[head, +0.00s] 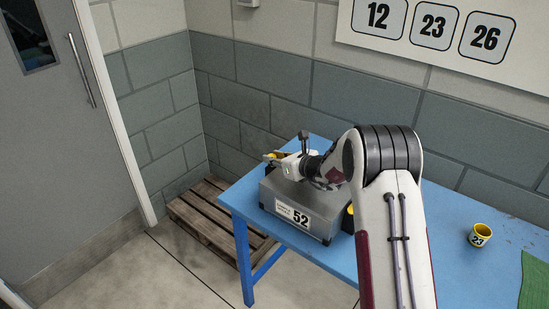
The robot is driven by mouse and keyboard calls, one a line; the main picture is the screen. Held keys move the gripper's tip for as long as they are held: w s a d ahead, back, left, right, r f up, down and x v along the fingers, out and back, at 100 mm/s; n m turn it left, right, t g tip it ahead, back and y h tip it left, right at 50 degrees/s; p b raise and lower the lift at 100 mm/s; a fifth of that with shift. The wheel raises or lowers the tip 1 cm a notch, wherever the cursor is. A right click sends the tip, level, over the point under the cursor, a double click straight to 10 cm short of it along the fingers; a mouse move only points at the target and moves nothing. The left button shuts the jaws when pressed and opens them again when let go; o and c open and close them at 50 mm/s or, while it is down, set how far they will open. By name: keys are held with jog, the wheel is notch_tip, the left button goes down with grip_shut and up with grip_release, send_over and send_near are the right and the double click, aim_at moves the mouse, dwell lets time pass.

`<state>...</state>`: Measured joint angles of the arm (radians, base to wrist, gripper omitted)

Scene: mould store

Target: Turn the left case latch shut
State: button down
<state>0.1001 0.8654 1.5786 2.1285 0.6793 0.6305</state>
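A grey metal case (284,190) with a white label reading 52 stands on the left end of the blue table. My gripper (268,157) is over the far left part of the case top, coming in from the right. A small yellow part (267,155) shows at its fingertips; I cannot tell whether it is the left latch or whether they touch it. A black and yellow part (349,215) sits at the right side of the case, partly behind my arm. The fingers are too small to tell open from shut.
The blue table (310,255) runs to the right. A wooden pallet (205,222) lies on the floor left of the table. A block wall stands close behind.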

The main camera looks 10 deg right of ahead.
jog(key=shift+a+r+m+t+h, duration=0.15)
jog(key=shift+m+t+h, duration=0.15)
jog(key=shift+m+h, duration=0.25)
jog(key=shift+a+r+m+t+h, duration=0.1)
jog(key=shift+m+t+h, duration=0.2)
jog(key=shift+m+h, duration=0.75)
jog(key=shift+h, duration=0.1)
jog(key=c, duration=1.8)
grip_release()
jog(key=shift+f, duration=0.1)
jog(key=shift+s+f, duration=0.1)
jog(key=shift+s+d, duration=0.1)
jog(key=shift+v, duration=5.9)
jog(key=shift+f, duration=0.1)
